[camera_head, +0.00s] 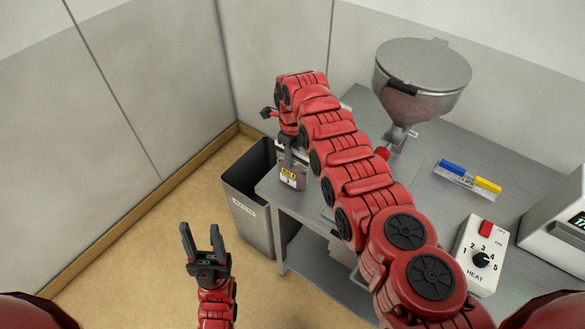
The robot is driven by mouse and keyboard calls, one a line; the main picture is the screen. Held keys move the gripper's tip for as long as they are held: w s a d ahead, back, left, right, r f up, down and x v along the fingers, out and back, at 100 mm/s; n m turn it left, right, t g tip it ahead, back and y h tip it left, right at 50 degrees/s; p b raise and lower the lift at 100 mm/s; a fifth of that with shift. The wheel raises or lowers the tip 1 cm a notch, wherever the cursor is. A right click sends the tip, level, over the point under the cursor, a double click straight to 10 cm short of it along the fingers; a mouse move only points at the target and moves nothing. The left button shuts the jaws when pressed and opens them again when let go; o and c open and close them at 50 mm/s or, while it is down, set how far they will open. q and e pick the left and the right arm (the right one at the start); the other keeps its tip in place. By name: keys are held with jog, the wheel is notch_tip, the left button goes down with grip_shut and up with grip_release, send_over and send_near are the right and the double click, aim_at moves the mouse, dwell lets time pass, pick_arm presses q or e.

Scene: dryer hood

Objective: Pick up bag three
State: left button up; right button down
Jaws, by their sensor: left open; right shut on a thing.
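A small bag (292,180) with a yellow and black label is at the left corner of the grey metal table. A digit on its lower label looks like a 3, but it is too small to read surely. My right arm reaches across the table, and its gripper (288,158) points down and is shut on the top of this bag. I cannot tell whether the bag's base touches the table. My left gripper (199,230) is open and empty, fingers upward in the picture, over the floor left of the table.
A grey waste bin (245,215) stands against the table's left side. A steel hopper (420,85) stands at the back. A holder with blue and yellow pieces (467,180) and a heat control box (480,255) are at the right. Floor at the left is clear.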

jog(key=shift+w+r, duration=0.1)
jog(key=shift+r, duration=0.65)
notch_tip(320, 180, up, 7)
jog(key=b, duration=0.4)
jog(key=shift+f, duration=0.1)
jog(key=shift+r, duration=0.85)
